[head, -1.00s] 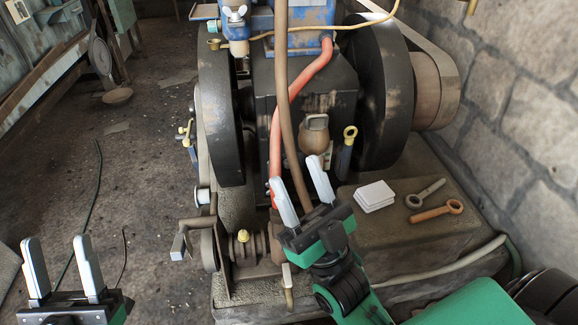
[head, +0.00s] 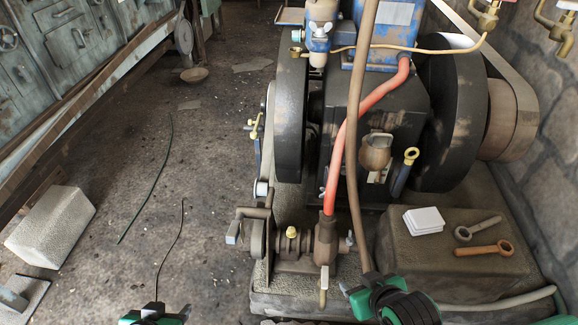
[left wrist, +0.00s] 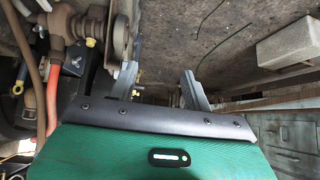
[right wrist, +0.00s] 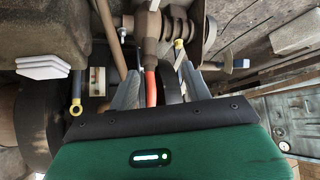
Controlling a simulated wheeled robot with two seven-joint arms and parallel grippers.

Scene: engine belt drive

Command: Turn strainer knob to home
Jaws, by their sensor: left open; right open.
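I cannot tell for sure which part is the strainer knob. A pale wing-shaped knob (head: 320,28) tops the blue-and-metal unit at the upper middle of the head view. A small grey knob (head: 350,238) sits at the right side of the brown fitting (head: 326,240) under the red hose. My right gripper (head: 356,290) is below and right of that fitting; in the right wrist view its open fingers (right wrist: 157,88) are empty, with the hose beyond. My left gripper (head: 156,314) is at the bottom edge, mostly cut off; in the left wrist view its fingers (left wrist: 158,85) are open and empty.
The engine has two dark flywheels (head: 452,115). A red hose (head: 345,150) and a brown hose (head: 353,120) hang in front. The floor at left is mostly clear, with a pale block (head: 50,227).

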